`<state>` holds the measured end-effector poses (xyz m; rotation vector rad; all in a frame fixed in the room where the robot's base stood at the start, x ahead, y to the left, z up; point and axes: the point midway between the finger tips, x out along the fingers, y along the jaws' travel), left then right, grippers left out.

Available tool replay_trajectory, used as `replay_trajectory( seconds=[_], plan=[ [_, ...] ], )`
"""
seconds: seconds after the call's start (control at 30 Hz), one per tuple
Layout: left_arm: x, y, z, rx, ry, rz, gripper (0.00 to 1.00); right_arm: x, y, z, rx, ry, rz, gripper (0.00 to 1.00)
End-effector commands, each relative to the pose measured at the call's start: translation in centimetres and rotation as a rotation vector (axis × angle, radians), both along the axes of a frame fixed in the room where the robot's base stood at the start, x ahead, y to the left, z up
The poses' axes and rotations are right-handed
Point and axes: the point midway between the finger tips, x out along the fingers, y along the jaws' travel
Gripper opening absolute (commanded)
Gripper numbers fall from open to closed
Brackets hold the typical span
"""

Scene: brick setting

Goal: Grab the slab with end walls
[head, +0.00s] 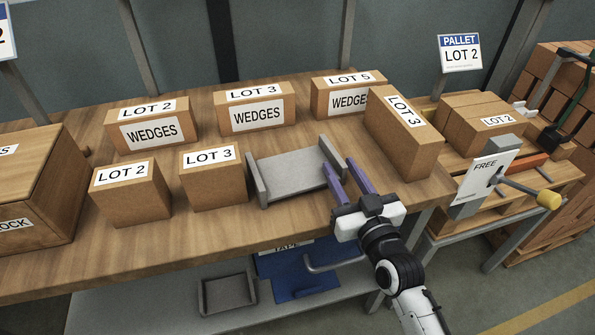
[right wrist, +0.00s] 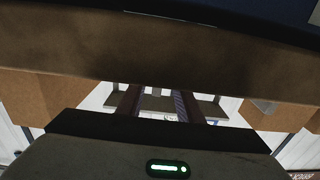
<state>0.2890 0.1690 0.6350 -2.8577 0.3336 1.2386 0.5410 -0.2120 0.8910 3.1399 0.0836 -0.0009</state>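The spread fingers also show in the right wrist view (right wrist: 153,95), where the slab is not clearly made out. My left gripper is out of view.
Several cardboard boxes stand around the slab: a LOT 3 box (head: 213,180) close on its left, WEDGES boxes (head: 256,118) behind, another LOT 3 box (head: 405,140) on the right.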

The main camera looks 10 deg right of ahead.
Motion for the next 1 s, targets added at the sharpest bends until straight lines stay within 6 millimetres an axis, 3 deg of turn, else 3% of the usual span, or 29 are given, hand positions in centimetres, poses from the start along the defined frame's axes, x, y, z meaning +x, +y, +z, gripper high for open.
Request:
replay_trajectory(
  seconds=[0.2,0.5,0.7,1.0],
  plan=[
    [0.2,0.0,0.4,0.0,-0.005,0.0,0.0,3.2,0.0,0.2,0.002,-0.002,-0.001,0.33],
    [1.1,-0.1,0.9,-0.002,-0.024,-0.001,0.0,3.8,0.0,0.2,0.001,-0.001,-0.001,0.33],
    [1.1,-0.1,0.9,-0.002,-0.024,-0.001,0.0,3.8,0.0,0.2,0.001,-0.001,-0.001,0.01],
    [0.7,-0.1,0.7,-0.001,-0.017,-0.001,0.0,3.7,0.0,0.2,0.001,-0.001,-0.001,0.0]
  ],
)
